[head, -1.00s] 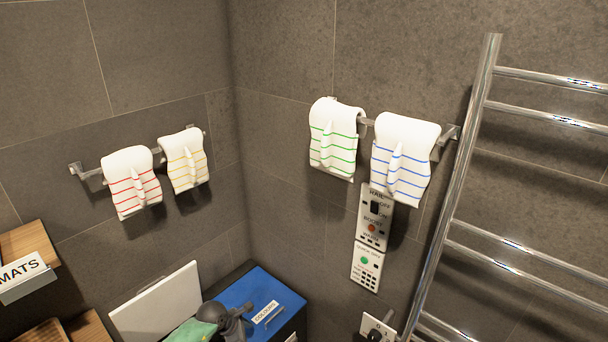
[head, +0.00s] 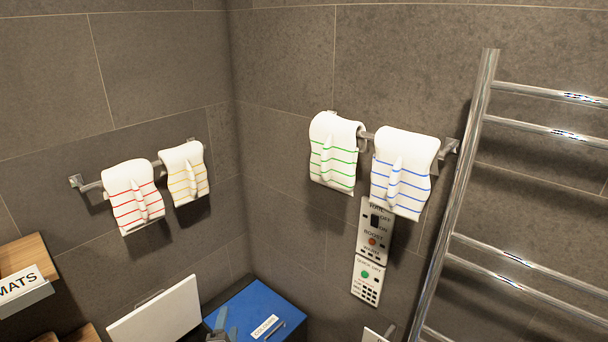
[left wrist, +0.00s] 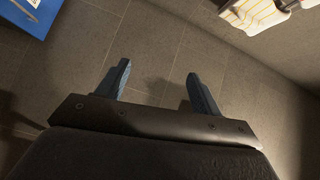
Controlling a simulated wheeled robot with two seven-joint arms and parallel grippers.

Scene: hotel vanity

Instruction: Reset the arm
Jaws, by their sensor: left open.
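My left gripper (head: 226,324) shows at the bottom edge of the head view, in front of the blue-topped box (head: 262,308). Only its upper part is in the picture. In the left wrist view its two fingers (left wrist: 158,84) stand wide apart with nothing between them, against grey tiles. My right gripper is in neither view.
Red- and yellow-striped towels (head: 134,196) hang on the left rail. Green- and blue-striped towels (head: 336,150) hang on the back rail. A control panel (head: 373,230), a chrome towel ladder (head: 455,200), a white panel (head: 155,312) and a MATS shelf (head: 25,290) stand nearby.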

